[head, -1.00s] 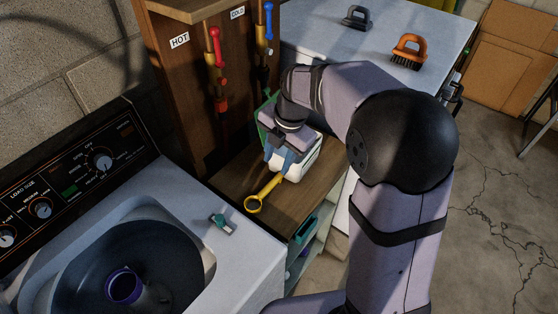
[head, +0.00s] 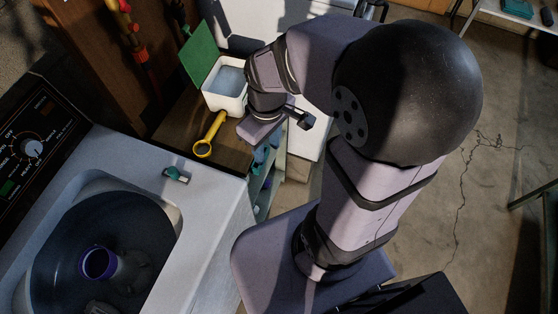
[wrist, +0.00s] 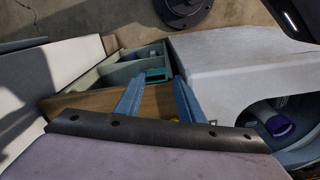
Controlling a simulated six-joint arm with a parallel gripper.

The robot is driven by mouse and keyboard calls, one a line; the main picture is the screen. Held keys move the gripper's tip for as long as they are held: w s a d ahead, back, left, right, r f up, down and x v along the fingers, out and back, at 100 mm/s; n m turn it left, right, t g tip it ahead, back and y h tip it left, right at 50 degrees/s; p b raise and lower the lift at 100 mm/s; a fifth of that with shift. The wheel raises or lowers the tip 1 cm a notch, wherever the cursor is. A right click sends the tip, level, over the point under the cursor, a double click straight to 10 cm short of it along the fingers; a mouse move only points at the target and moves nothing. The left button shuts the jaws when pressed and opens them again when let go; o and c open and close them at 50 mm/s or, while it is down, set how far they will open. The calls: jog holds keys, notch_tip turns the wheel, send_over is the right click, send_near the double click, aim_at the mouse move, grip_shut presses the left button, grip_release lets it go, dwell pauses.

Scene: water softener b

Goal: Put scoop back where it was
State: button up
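The yellow scoop (head: 211,134) is on the wooden shelf (head: 186,112), with its ring end toward me and its other end at the front of the white container (head: 226,103). I cannot tell whether it touches the container. The container's green lid (head: 199,53) stands open, and pale contents show inside. My gripper (wrist: 159,82) is open, with its two blue fingers apart and nothing held between them. In the head view it is right of the scoop and clear of it; the fingers are hidden there. A sliver of yellow shows low between the fingers in the wrist view.
The washer (head: 212,198) is at left, its open tub holding a purple-rimmed cup (head: 99,263). A small green item (head: 175,175) lies on its top. Red and blue valves stand behind the shelf. A compartmented rack (wrist: 120,68) sits below it, beside the washer.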

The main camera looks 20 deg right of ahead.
jog(key=s+m, duration=0.1)
jog(key=m, duration=0.1)
jog(key=s+d+f+m, duration=0.1)
jog(key=s, duration=0.1)
jog(key=s+m, duration=0.1)
jog(key=m, duration=0.1)
jog(key=shift+s+d+f+m, duration=0.15)
jog(key=shift+s+f+m, duration=0.05)
jog(key=shift+m, duration=0.1)
